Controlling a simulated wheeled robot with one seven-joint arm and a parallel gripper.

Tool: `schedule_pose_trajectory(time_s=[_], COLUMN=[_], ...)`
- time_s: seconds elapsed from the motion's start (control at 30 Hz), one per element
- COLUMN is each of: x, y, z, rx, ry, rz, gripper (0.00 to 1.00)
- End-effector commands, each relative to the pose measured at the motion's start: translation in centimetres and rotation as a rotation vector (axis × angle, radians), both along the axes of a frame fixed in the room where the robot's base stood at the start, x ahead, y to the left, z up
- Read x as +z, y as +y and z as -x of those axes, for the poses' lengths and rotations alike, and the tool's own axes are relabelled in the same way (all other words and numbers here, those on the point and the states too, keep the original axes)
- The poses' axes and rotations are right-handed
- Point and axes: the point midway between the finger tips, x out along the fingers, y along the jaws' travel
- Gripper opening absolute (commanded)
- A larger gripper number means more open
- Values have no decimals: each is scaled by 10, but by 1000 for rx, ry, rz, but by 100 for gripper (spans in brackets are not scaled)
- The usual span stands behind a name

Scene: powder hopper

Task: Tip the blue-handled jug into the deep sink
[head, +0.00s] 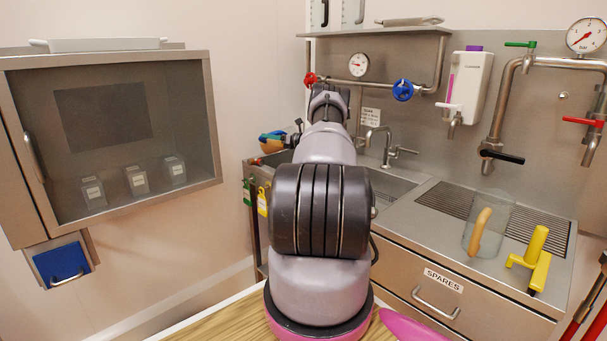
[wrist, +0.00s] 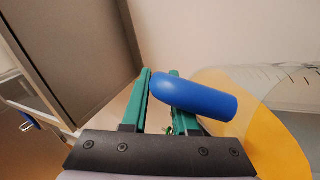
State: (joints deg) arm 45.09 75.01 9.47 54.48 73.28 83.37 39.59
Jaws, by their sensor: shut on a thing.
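My gripper (wrist: 160,76) has its green fingers shut on the blue handle (wrist: 198,98) of the jug. The jug's clear wall (wrist: 290,75) with dark graduation marks and a broad yellow-orange area (wrist: 240,85) fill the right side of the wrist view. In the head view, part of the blue-handled jug (head: 269,137) shows left of my arm's end, above the left part of the steel counter. The sink basin (head: 388,186) is partly hidden behind my arm. I cannot tell the jug's exact tilt or whether anything leaves it.
A faucet (head: 375,140), pipes and a red valve (head: 310,79) are behind the sink. A glass-fronted cabinet (head: 120,130) hangs at left.

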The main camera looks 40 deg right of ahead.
Motion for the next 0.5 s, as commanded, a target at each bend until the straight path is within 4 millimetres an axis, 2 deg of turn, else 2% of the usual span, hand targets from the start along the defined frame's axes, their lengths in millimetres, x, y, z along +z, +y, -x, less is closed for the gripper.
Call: schedule_pose_trajectory(time_s=[0.5], x=[2], y=[-1], z=[-4], rx=[-3], ry=[-48], rz=[-31], gripper=[0])
